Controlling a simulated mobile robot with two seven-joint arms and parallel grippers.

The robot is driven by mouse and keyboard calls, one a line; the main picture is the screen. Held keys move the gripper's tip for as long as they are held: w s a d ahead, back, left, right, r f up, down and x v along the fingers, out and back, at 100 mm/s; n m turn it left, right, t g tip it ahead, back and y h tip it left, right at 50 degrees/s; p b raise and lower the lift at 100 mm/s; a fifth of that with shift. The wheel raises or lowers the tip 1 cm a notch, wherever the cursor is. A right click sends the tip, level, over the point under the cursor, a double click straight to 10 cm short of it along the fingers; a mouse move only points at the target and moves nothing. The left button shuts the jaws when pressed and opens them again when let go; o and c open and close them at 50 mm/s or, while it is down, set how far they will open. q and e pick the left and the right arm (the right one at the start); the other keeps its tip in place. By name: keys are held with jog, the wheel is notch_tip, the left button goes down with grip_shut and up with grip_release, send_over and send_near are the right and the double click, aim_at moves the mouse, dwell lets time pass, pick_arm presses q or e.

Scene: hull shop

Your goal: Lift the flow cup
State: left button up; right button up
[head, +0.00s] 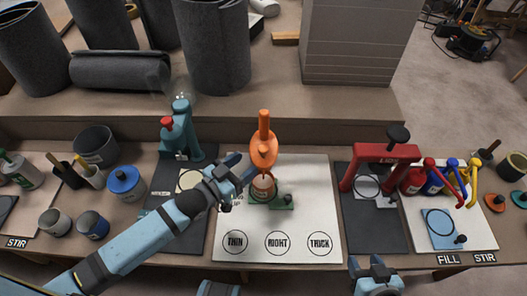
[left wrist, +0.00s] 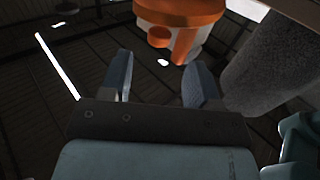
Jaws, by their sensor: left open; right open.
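The flow cup, with an orange upper part (head: 263,152) and upright handle, stands on the white sheet in the head view. My left gripper (head: 236,180) is open just left of the flow cup. In the left wrist view the orange part (left wrist: 180,12) shows beyond the open fingers of my left gripper (left wrist: 158,82), towards the right finger. I cannot tell whether a finger touches it. My right gripper (head: 377,276) is open and empty at the bottom edge.
The white sheet (head: 300,222) has circles marked THIN, RIGHT and THICK. A teal device (head: 180,130) stands behind my left arm. A red press (head: 385,155) is to the right. Pots stand at left and grey rolls behind. The sheet's front is clear.

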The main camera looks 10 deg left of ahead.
aim_at(260, 152)
pick_arm(q)
jog(key=x, duration=0.7)
jog(key=shift+w+d, duration=0.15)
jog(key=shift+w, duration=0.1)
pick_arm(e)
jog(key=shift+f, duration=0.25)
pick_arm(q)
grip_shut()
jog(key=shift+r, duration=0.4)
notch_tip(260, 152, up, 11)
jog(key=p, duration=1)
jog(key=shift+f, duration=0.15)
pick_arm(e)
jog(key=r, duration=0.3)
jog(key=d+r, duration=0.1)
jog(key=r, duration=0.1)
jog(key=shift+s, duration=0.35)
